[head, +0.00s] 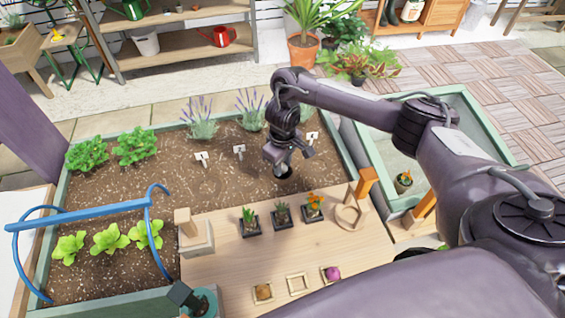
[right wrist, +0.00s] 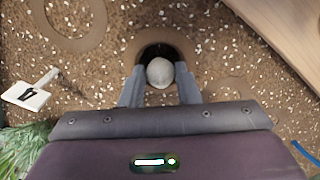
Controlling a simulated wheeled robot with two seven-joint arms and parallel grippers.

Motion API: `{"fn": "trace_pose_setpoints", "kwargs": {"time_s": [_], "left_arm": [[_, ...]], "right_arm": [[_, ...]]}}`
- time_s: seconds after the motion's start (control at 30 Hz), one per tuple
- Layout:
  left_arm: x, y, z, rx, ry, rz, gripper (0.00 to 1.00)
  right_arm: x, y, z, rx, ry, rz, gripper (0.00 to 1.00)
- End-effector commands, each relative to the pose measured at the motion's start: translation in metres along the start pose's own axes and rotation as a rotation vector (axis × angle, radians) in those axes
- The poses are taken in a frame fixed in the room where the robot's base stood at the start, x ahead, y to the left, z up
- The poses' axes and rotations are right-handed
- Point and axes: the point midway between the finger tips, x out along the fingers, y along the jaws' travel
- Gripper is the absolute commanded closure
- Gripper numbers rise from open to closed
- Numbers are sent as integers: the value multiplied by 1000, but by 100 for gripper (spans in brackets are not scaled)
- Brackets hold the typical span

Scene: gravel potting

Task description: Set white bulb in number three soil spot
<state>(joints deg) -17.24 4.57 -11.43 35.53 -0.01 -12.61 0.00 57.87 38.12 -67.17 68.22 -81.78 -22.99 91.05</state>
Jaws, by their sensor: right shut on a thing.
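The white bulb (right wrist: 159,73) is between the fingertips of my right gripper (right wrist: 160,90), which is shut on it. In the right wrist view a dark round hole (right wrist: 160,48) in the soil lies just beyond the bulb. In the head view my right gripper (head: 282,163) points down at this hole, the soil spot (head: 284,173) third along the row. The bulb's exact height at the hole cannot be told. Number signs (head: 202,157), (head: 239,151) and (head: 312,136) stand behind the row; the third spot's sign is not visible. My left gripper is not in view.
A wooden bench (head: 235,268) in front carries small potted plants (head: 282,214), a brown bulb (head: 263,292), a purple bulb (head: 332,273) and an empty square tray (head: 298,284). A blue handle frame (head: 85,213) spans leafy plants at left. Lavender (head: 250,108) grows behind.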

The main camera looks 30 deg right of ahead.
Motion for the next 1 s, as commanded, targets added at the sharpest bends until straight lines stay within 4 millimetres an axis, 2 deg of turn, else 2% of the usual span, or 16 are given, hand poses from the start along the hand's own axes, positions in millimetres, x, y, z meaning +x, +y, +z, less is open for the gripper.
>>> {"fn": "trace_pose_setpoints", "kwargs": {"time_s": [0.9,0.93,1.0], "left_arm": [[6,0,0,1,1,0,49],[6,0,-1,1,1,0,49],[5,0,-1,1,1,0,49]], "right_arm": [[13,0,0,0,-1,0,77],[13,0,0,0,-1,0,68],[12,0,0,0,-1,0,59]]}}
